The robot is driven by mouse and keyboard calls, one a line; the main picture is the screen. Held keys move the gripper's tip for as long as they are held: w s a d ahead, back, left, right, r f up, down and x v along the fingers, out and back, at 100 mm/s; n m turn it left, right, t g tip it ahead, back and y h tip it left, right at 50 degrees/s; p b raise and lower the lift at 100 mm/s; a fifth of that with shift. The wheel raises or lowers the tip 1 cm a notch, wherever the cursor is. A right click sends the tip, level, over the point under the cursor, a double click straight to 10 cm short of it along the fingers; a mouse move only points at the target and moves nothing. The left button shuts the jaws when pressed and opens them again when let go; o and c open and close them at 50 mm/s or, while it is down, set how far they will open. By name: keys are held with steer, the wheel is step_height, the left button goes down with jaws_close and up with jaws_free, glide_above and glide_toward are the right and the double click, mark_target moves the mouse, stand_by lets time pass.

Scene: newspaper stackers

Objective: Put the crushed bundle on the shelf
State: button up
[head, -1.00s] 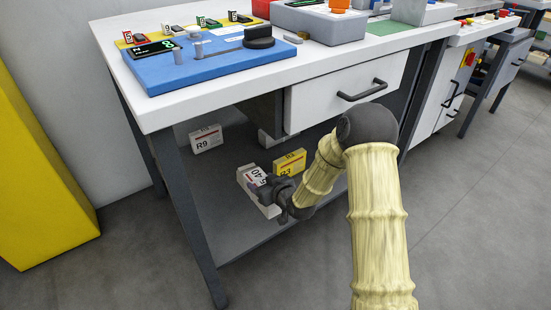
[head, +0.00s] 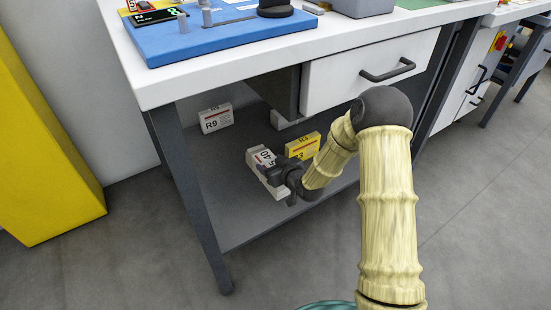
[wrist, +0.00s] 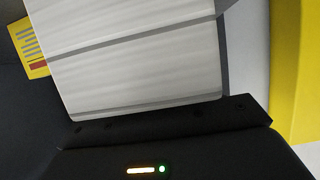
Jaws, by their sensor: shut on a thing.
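A white bundle with a red-edged label (head: 262,161) is at the lower shelf (head: 237,215) under the workbench. My gripper (head: 284,174) is shut on its near right end. In the wrist view the bundle's pale, banded side (wrist: 140,55) fills the middle, just beyond the dark gripper body. Whether its underside touches the shelf is hard to tell. A yellow bundle (head: 303,146) stands just behind and to the right, partly behind my arm. A white bundle marked R9 (head: 215,118) stands farther back left. I cannot make out crushing on any bundle.
The workbench top (head: 230,66) and a drawer (head: 345,80) with a dark handle overhang the shelf. A grey leg (head: 190,205) stands at the front left. A yellow block (head: 45,150) stands on the floor at left. Shelf room shows left of the held bundle.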

steer(key=shift+w+f+b, duration=0.1)
steer(key=shift+f+b, duration=0.45)
steer(key=shift+f, duration=0.75)
steer(key=shift+f, duration=0.1)
steer(key=shift+f+b, duration=1.25)
steer(key=shift+f, duration=0.5)
steer(key=shift+f, duration=0.15)
steer(key=o, duration=1.8)
steer(key=shift+c, duration=0.2)
